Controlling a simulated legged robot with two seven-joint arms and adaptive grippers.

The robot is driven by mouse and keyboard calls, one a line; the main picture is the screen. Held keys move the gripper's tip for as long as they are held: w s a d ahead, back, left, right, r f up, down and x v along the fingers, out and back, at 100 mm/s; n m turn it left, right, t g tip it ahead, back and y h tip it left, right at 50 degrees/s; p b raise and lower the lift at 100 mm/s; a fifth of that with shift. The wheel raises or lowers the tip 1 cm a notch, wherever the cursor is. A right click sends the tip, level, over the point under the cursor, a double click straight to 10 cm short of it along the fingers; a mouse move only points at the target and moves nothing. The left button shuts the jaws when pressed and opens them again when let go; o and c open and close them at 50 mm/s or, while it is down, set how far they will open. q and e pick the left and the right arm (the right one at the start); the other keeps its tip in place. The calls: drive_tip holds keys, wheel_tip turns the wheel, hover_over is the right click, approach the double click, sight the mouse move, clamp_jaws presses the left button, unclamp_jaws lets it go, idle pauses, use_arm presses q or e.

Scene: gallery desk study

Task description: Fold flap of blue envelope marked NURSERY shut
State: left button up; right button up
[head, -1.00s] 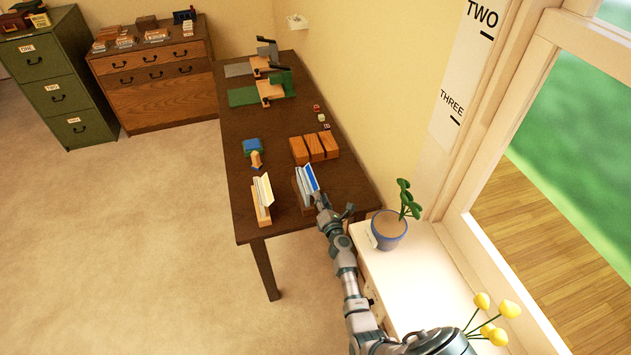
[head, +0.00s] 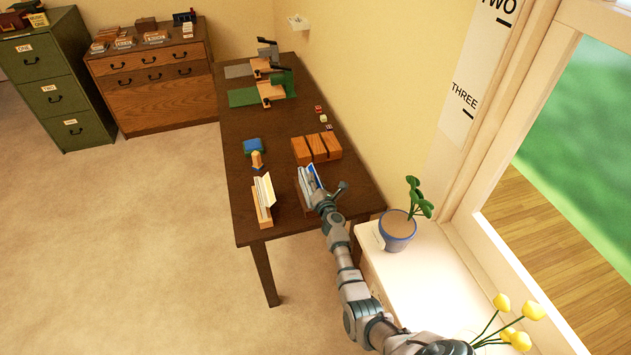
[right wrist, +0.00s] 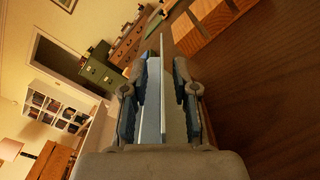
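A blue envelope (head: 312,174) stands upright in a holder near the front right of the dark desk; no NURSERY lettering is readable. My right gripper (head: 328,197) is at its near end and hides part of it. In the right wrist view, the two fingers of my right gripper (right wrist: 158,98) stand apart. A pale blue panel (right wrist: 151,100) and a thin white edge (right wrist: 163,85) rise between them, with gaps beside the fingers. I cannot tell which of these is the flap. My left gripper is not in view.
A second holder with a cream envelope (head: 264,192) stands to the left. Wooden blocks (head: 316,148) are behind the blue envelope. A potted plant (head: 397,230) sits on the white cabinet (head: 415,275) to the right.

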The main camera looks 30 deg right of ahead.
drive_tip(key=c, duration=0.5)
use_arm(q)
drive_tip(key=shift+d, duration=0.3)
use_arm(e)
drive_tip(key=shift+s+d+f, duration=0.1)
drive_tip(key=shift+d, duration=0.4)
clamp_jaws()
drive_tip(key=shift+a+r+n, duration=0.3)
drive_tip(key=shift+a+n, duration=0.05)
drive_tip(key=shift+n, duration=0.55)
drive_tip(key=shift+a+r+n+p, duration=0.15)
drive_tip(key=shift+r+n+p, duration=0.15)
drive_tip(key=shift+n, duration=0.5)
drive_tip(key=shift+r+n, duration=0.15)
drive_tip(key=shift+n, duration=1.45)
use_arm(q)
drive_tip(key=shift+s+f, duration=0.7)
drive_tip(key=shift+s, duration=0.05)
use_arm(e)
drive_tip(key=shift+a+r, duration=0.1)
drive_tip(key=shift+r, duration=0.05)
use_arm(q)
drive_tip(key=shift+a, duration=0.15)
use_arm(e)
drive_tip(key=shift+n, duration=0.3)
